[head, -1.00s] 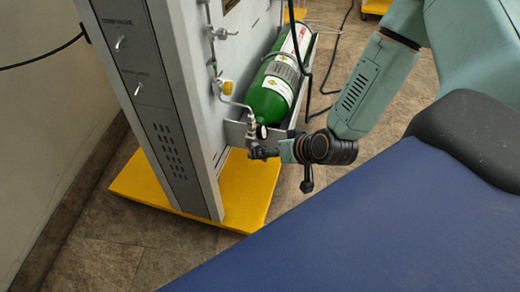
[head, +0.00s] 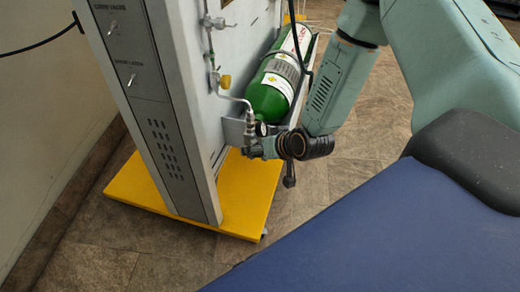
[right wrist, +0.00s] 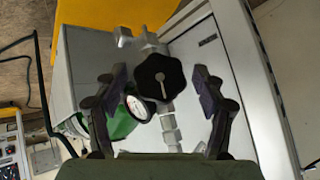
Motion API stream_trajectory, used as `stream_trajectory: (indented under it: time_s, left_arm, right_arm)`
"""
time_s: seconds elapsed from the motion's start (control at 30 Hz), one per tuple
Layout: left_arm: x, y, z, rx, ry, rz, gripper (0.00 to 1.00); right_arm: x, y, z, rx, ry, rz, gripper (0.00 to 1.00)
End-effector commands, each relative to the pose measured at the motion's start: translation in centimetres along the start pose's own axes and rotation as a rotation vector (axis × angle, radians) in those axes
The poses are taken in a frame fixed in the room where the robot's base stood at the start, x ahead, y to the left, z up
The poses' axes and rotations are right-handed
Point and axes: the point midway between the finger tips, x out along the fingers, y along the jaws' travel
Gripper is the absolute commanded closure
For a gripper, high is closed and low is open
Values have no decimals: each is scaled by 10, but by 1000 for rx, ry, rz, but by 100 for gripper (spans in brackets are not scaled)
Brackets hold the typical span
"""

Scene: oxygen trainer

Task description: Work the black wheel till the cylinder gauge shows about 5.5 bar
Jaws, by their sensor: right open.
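The black wheel (right wrist: 160,84) is lobed, with a pale slot mark on its face. In the right wrist view it lies between the two fingers of my right gripper (right wrist: 158,80), which is open with a gap on both sides. The cylinder gauge (right wrist: 138,108) is a small white dial in a black rim beside the wheel. Its reading is too small to tell. The green cylinder (head: 268,101) lies tilted in a grey holder. In the head view my right gripper (head: 254,150) is at the valve below the cylinder's lower end and hides the wheel. My left gripper is out of view.
A grey panel (head: 165,110) with switches stands on a yellow base (head: 250,195). A blue padded surface (head: 400,220) fills the lower right. Stone floor is clear between them.

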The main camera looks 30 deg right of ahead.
Motion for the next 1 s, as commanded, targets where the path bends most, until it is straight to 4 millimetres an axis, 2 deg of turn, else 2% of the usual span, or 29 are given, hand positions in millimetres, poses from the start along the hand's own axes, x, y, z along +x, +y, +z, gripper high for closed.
stream_trajectory:
  time_s: [0.07, 0.67, 0.83, 1.0]
  left_arm:
    - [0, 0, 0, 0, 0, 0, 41]
    - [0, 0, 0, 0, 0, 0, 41]
    - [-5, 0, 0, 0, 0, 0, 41]
    - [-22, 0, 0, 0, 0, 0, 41]
  right_arm:
    - [0, 0, 0, 0, 0, 0, 33]
    - [0, 0, 0, 0, 0, 0, 84]
    - [-1, -1, 0, -17, -2, 14, 85]
    - [-2, -2, -2, -85, -3, 80, 85]
